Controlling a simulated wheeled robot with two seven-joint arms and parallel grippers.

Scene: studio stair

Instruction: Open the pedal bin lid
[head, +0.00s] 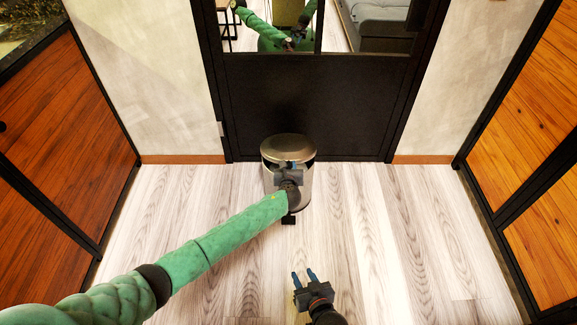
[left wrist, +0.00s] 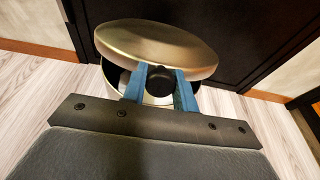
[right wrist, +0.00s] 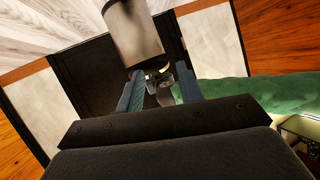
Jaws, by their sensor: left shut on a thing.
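The pedal bin (head: 304,186) is a metal cylinder standing on the floor in front of the black door. Its round bronze-coloured lid (head: 288,146) is tilted up, with a gap to the rim in the left wrist view (left wrist: 157,45). My left gripper (head: 288,172) is at the front of the bin, its blue fingers (left wrist: 160,84) closed on a small dark piece under the lid's front edge. The black pedal (head: 289,220) sits low at the bin's front. My right gripper (head: 304,277) is open and empty, apart from the bin; the bin (right wrist: 135,30) appears inverted in its view.
The black door (head: 300,100) with a glass upper part stands right behind the bin. Wooden panels (head: 60,120) line the left and more (head: 535,150) the right. The pale plank floor (head: 400,220) is clear around the bin.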

